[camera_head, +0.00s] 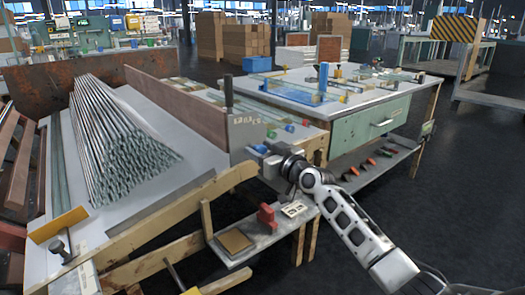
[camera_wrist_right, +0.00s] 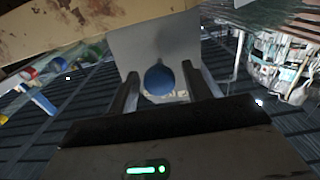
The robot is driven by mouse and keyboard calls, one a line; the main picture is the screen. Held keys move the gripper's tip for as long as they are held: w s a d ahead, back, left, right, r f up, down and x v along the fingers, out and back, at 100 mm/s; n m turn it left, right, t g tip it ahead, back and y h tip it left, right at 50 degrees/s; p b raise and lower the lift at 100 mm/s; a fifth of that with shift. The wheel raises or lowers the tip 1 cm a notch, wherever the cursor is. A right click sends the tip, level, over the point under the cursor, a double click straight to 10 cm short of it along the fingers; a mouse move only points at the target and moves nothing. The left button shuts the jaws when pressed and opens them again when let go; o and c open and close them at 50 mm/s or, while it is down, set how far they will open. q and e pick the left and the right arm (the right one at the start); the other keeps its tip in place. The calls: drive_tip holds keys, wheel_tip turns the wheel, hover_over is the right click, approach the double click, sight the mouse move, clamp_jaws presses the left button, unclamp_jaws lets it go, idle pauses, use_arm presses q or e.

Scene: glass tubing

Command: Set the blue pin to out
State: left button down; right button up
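The blue pin shows as a round blue knob (camera_wrist_right: 160,78) in the right wrist view, in front of a grey plate (camera_wrist_right: 150,40). In the head view a small blue knob (camera_head: 260,148) shows at the grey plate (camera_head: 238,155), just beside my right gripper (camera_head: 268,160). In the wrist view my right gripper (camera_wrist_right: 160,85) has its two dark fingers apart, one on each side of the knob, with small gaps visible. Whether the fingertips reach past the knob is unclear. The pin's shaft is hidden behind the knob. My left gripper is not in view.
A stack of glass tubes (camera_head: 120,145) lies on the left bench. A green-drawered workbench (camera_head: 370,124) with a blue fixture stands at the back right. A low shelf (camera_head: 262,238) with a red block (camera_head: 267,217) sits below my right gripper. The floor at right is clear.

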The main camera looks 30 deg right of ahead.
drive_tip(key=s+d+p, duration=0.2)
drive_tip(key=s, duration=1.3)
drive_tip(key=shift+s+d, duration=0.25)
drive_tip(key=shift+s, duration=0.1)
